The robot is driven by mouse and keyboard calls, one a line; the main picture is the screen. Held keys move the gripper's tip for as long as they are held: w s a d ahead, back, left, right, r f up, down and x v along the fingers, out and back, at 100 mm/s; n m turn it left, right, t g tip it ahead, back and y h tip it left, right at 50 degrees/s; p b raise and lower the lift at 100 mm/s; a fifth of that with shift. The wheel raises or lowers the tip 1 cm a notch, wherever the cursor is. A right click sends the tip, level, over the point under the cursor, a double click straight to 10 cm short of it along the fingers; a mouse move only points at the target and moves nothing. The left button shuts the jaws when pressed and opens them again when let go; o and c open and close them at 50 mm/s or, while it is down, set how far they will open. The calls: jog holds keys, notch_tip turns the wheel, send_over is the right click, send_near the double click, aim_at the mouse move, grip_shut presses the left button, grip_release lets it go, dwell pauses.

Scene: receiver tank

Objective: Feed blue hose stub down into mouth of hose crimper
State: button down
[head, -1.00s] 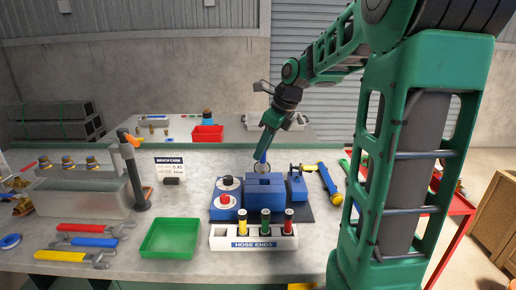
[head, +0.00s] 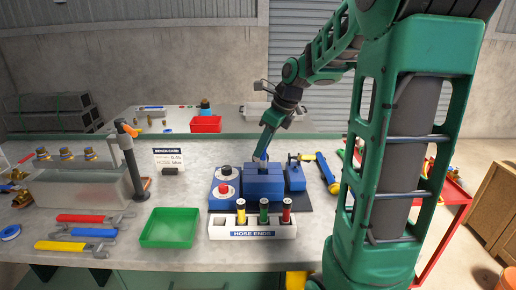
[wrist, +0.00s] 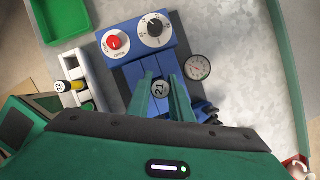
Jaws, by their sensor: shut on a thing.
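My gripper (head: 262,158) points down just above the blue hose crimper (head: 263,187) on the bench. In the wrist view its two green fingers (wrist: 160,95) are shut on the hose stub, whose round end cap (wrist: 160,88) is marked 21. The stub is upright, over the middle of the crimper's blue blocks (wrist: 137,75). The fingers and the stub's own cap hide its lower end and the crimper mouth, so I cannot tell whether the stub is inside it.
A white HOSE ENDS rack (head: 253,230) with yellow, green and red stubs and an empty left slot stands in front. A control box with red knob (wrist: 115,42) and a gauge (wrist: 198,67) flank the crimper. A green tray (head: 170,228) lies left.

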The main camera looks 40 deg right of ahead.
aim_at(262, 159)
jog(key=shift+f, duration=0.25)
dwell(0.3)
jog(key=shift+f, duration=1.3)
jog(key=shift+f, duration=0.1)
jog(key=shift+f, duration=0.7)
jog(key=c, duration=1.5)
grip_release()
jog(key=shift+r, duration=0.1)
jog(key=shift+v, duration=2.95)
